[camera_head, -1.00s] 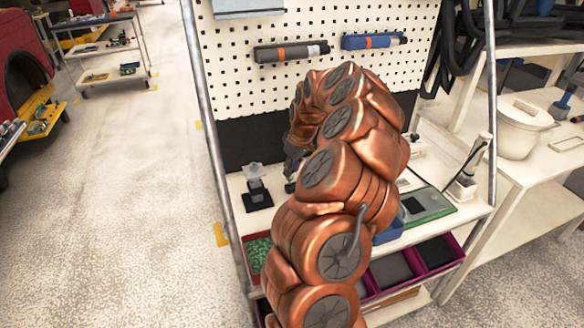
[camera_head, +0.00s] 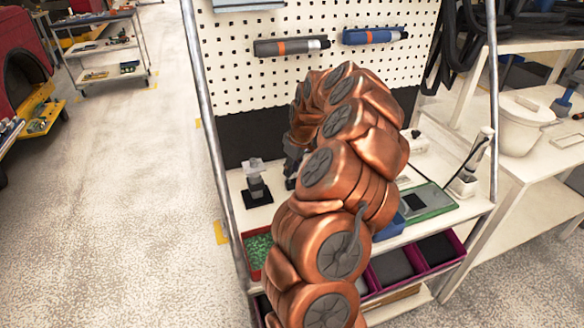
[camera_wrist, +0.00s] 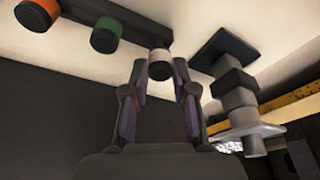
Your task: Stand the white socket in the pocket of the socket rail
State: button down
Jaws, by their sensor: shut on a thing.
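In the wrist view my gripper (camera_wrist: 161,74) has its two dark fingers on either side of the white socket (camera_wrist: 159,61), a small white cylinder with a dark end. It is shut on the socket. The dark socket rail (camera_wrist: 75,17) runs in from the upper left, holding an orange-banded socket (camera_wrist: 38,12) and a green-banded one (camera_wrist: 108,39). The white socket overlaps the rail's near end in the picture; I cannot tell whether it is in a pocket or only above it. In the head view my arm hides the rail and the socket; only part of my gripper (camera_head: 292,160) shows.
A black stand with a grey top (camera_head: 256,182) is close by on the shelf, and shows right of my gripper in the wrist view (camera_wrist: 238,90). A pegboard (camera_head: 300,75) rises behind. A green-edged tray (camera_head: 425,203) and a blue bin (camera_head: 391,225) are to the right.

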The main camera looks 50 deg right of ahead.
jog(key=shift+f+b, duration=0.5)
jog(key=shift+f, duration=0.2)
jog(key=c, duration=0.8)
grip_release()
jog(key=shift+c, duration=0.2)
jog(key=shift+r, duration=0.1)
jog(key=v, duration=1.2)
